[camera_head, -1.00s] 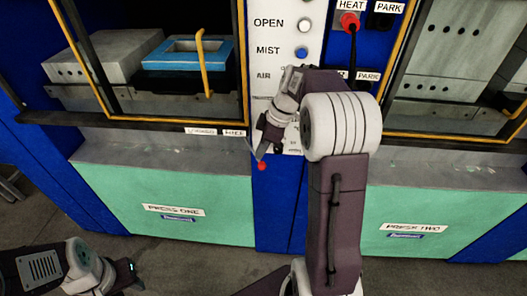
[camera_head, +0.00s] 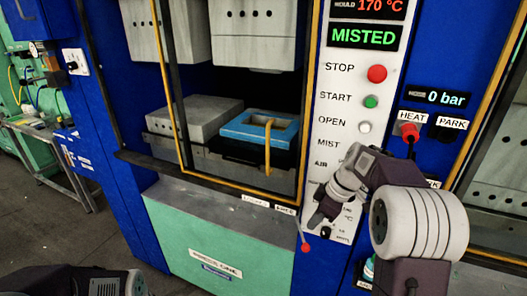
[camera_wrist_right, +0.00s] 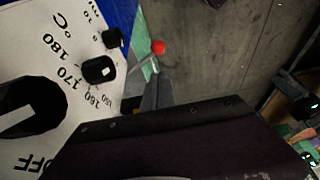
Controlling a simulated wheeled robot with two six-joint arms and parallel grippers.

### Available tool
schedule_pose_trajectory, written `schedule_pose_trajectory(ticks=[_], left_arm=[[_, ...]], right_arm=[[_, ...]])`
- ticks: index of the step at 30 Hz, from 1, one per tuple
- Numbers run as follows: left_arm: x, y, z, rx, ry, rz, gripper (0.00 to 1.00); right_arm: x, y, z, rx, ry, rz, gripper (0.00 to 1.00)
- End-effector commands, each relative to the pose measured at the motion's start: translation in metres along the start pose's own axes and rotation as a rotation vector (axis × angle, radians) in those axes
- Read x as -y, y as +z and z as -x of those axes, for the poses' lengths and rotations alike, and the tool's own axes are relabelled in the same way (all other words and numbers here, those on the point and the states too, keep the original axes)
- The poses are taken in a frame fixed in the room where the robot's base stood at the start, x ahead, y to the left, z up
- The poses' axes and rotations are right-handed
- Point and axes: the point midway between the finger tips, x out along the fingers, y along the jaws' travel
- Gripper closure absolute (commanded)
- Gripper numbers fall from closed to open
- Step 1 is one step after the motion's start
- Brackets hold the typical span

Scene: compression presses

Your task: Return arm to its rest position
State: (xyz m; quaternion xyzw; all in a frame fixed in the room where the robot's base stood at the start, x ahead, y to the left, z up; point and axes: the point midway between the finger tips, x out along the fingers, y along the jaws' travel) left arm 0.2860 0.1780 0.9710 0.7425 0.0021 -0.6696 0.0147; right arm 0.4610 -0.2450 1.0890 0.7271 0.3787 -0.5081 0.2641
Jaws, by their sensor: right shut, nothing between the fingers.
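My right arm comes up from the lower right in the head view. Its gripper (camera_head: 318,218) is shut and empty, in front of the lower part of the white control panel (camera_head: 340,85). In the right wrist view the gripper's dark fingers (camera_wrist_right: 152,92) are beside the panel's temperature dial (camera_wrist_right: 98,70). A lever with a red ball knob (camera_head: 305,248) is just below the gripper; the red knob (camera_wrist_right: 158,47) also shows in the wrist view. I cannot tell whether the gripper touches the lever. Part of my left arm shows at the lower left, its gripper out of view.
The left press holds a blue-framed mould (camera_head: 240,128) with a yellow handle, behind a yellow-edged guard (camera_head: 182,110). The screen reads MISTED (camera_head: 363,37). A red stop button (camera_head: 377,74) is on the panel. A bench (camera_head: 50,150) stands at far left, with open floor before it.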

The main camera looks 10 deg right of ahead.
Motion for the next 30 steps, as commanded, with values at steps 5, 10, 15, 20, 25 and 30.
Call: schedule_pose_trajectory(ticks=[5, 10, 15, 20, 25, 30], left_arm=[[0.000, 0.000, 0.000, 0.000, 0.000, 0.000, 0.64], [0.000, 0.000, 0.000, 0.000, 0.000, 0.000, 0.64], [0.000, 0.000, 0.000, 0.000, 0.000, 0.000, 0.64], [0.000, 0.000, 0.000, 0.000, 0.000, 0.000, 0.64], [0.000, 0.000, 0.000, 0.000, 0.000, 0.000, 0.64], [0.000, 0.000, 0.000, 0.000, 0.000, 0.000, 0.64]], right_arm=[[0.048, -0.033, -0.004, 0.012, -0.045, 0.122, 1.00], [0.127, -0.004, -0.043, 0.152, -0.083, 0.024, 1.00], [0.184, 0.060, -0.078, 0.280, 0.026, -0.378, 1.00], [0.192, 0.091, -0.094, 0.272, 0.152, -0.775, 1.00], [0.181, 0.084, -0.095, 0.217, 0.206, -0.954, 1.00], [0.181, 0.084, -0.095, 0.217, 0.206, -0.965, 1.00]])
